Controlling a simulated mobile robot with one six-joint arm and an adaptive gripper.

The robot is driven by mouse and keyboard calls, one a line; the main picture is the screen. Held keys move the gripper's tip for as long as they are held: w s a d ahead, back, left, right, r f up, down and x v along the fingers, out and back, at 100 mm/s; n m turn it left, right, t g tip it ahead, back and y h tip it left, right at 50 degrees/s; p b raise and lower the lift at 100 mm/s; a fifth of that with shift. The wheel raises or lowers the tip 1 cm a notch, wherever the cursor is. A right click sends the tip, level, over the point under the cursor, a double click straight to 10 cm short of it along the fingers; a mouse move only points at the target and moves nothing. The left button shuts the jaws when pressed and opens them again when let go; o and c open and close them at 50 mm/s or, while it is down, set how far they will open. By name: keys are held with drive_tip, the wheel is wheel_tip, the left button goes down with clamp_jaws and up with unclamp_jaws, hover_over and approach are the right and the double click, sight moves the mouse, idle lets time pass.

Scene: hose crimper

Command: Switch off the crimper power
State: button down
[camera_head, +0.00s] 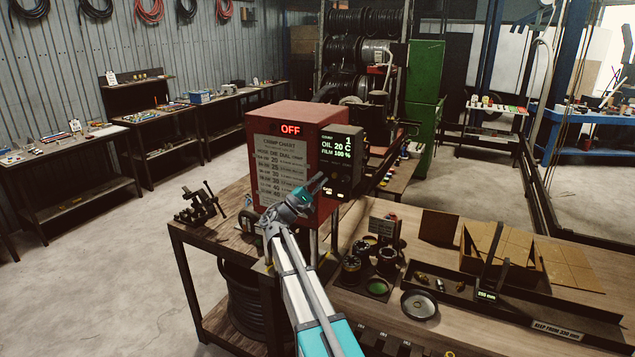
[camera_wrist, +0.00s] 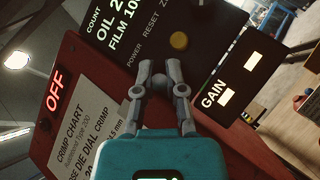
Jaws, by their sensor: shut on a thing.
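The crimper (camera_head: 285,115) is a red box on the workbench, with a crimp chart on its front. Its red lit sign (camera_head: 290,130) reads OFF, and the sign also shows in the wrist view (camera_wrist: 55,92). The black control panel (camera_head: 341,145) at its right shows count 1, oil 20 C and film 100 %. My gripper (camera_head: 318,183) is at the panel's lower left. In the wrist view, my fingertips (camera_wrist: 160,67) are just below the POWER and RESET labels, shut on a control that they hide, apparently the power switch.
Dies and round dishes (camera_head: 420,304) lie on the bench to the right of my arm. A small vise (camera_head: 200,205) stands at the bench's left end. A low black gauge rail (camera_head: 520,305) runs along the right. The floor at left is clear.

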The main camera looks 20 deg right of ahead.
drive_tip(key=c, duration=0.7)
unclamp_jaws()
drive_tip(key=shift+d, duration=0.15)
drive_tip(key=shift+s, duration=0.1)
